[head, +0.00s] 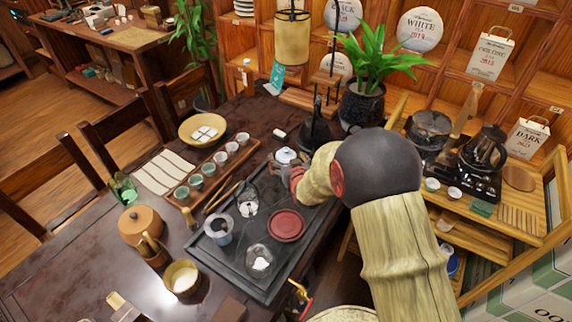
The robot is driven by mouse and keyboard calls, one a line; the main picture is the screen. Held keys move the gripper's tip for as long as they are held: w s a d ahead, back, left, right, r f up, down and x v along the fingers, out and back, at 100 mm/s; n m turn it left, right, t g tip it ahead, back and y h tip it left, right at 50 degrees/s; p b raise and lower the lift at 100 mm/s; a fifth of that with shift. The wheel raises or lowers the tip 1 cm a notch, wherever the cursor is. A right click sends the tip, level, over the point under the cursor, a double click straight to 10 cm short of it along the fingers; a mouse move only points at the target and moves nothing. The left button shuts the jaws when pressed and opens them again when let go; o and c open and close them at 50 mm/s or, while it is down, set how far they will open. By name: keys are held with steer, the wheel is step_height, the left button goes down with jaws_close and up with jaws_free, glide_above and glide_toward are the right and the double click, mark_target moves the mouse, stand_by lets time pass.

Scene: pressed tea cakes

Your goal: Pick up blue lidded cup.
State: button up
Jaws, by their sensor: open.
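A pale blue cup (218,232) stands upright on the left part of the dark tea tray (232,268). Its top looks whitish and dark; I cannot tell for sure whether a lid is on it. My gripper (278,184) is over the back part of the tray, up and to the right of the pale blue cup and apart from it. It is open, small in view and partly hidden by my arm. A white lidded pot (286,155) stands just behind my gripper; I cannot tell if they touch.
Clear glass vessels and a red round dish (286,225) share the tray. Left of it are a row of small cups (196,181), a round wooden box (141,226) and a bowl (182,278). A potted plant (363,108) stands behind.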

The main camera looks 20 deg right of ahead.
steer(key=shift+b+x, duration=0.35)
steer(key=shift+x, duration=1.1)
steer(key=shift+f, duration=0.1)
steer(key=shift+s, duration=0.1)
steer(key=c, duration=0.3)
steer(key=c, duration=1)
